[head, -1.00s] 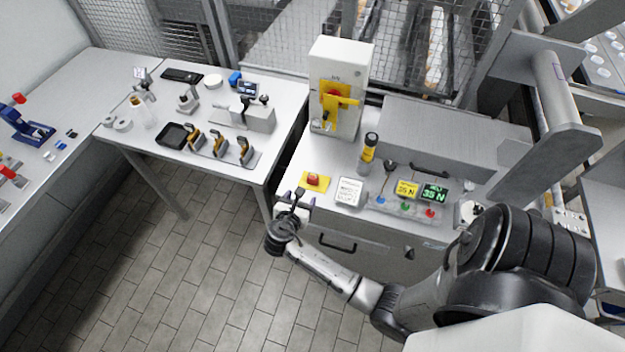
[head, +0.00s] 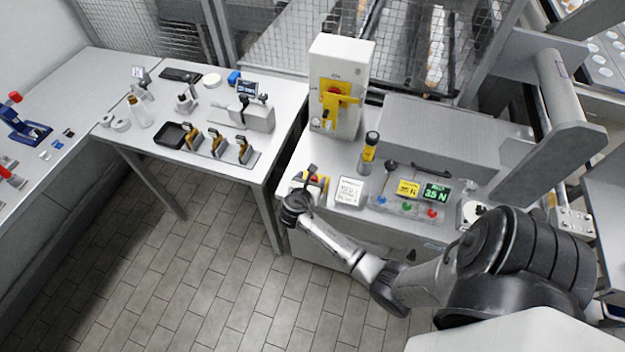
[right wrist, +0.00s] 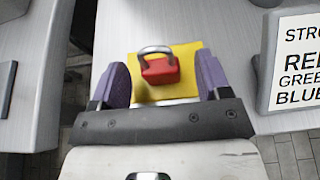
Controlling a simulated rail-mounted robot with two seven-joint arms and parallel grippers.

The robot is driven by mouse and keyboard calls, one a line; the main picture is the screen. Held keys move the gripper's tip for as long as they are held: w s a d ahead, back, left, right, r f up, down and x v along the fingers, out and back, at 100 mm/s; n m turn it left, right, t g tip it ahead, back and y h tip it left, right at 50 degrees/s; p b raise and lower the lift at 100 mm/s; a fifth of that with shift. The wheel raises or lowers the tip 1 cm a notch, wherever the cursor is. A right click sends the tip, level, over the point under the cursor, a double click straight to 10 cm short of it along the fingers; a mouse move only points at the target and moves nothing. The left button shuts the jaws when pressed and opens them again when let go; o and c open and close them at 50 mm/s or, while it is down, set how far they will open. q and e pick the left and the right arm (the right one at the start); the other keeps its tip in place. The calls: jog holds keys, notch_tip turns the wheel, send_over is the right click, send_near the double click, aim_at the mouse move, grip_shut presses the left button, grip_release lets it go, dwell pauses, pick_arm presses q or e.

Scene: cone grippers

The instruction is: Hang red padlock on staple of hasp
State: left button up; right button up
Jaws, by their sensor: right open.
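The red padlock (right wrist: 160,68) lies on a yellow pad (right wrist: 188,56) at the front left of the cabinet top, its grey shackle toward the far side in the right wrist view. My right gripper (right wrist: 161,84) is open, with its purple fingers on either side of the padlock and apart from it. In the head view my right gripper (head: 311,180) is over the yellow pad and mostly hides the padlock. The yellow hasp (head: 341,98) is on the front of the white switch box (head: 342,60), behind the pad. My left gripper is not in view.
A white label card (head: 350,191) stands right of the pad. Farther right are a button panel (head: 408,206) and a yellow-black cylinder (head: 369,152). The left table (head: 200,95) holds several tools. Some cabinet top between pad and switch box is clear.

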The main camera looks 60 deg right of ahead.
jog(key=shift+x, duration=0.9)
jog(key=shift+c, duration=0.5)
jog(key=c, duration=0.9)
jog(key=shift+c, duration=0.2)
